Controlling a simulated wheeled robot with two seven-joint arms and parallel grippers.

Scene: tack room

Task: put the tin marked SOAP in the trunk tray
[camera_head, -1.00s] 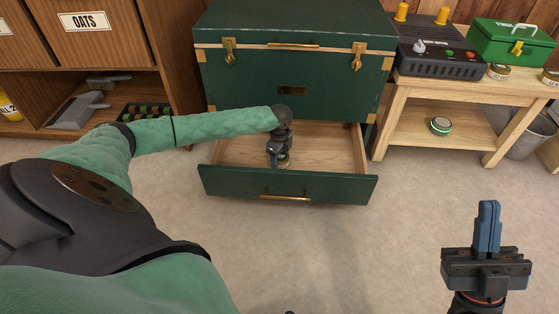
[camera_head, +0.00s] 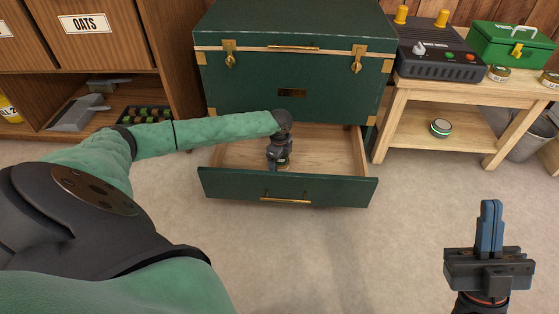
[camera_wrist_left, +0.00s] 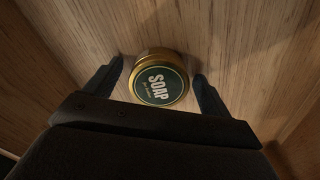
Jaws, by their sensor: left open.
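The tin marked SOAP (camera_wrist_left: 158,84), gold-sided with a dark green label, rests on the wooden floor of the trunk's pulled-out drawer tray (camera_head: 335,150). In the left wrist view it sits between the two spread fingers of my left gripper (camera_wrist_left: 160,70), with a gap on each side. In the head view my left gripper (camera_head: 279,160) reaches down into the tray and hides most of the tin. My right gripper (camera_head: 490,228) is shut and empty over the floor at the lower right.
The green trunk (camera_head: 290,75) stands closed above the tray. A wooden bench (camera_head: 430,110) at right holds a grey device (camera_head: 440,60), a green box (camera_head: 510,42) and small tins. A cabinet (camera_head: 170,60) stands left. The floor in front is clear.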

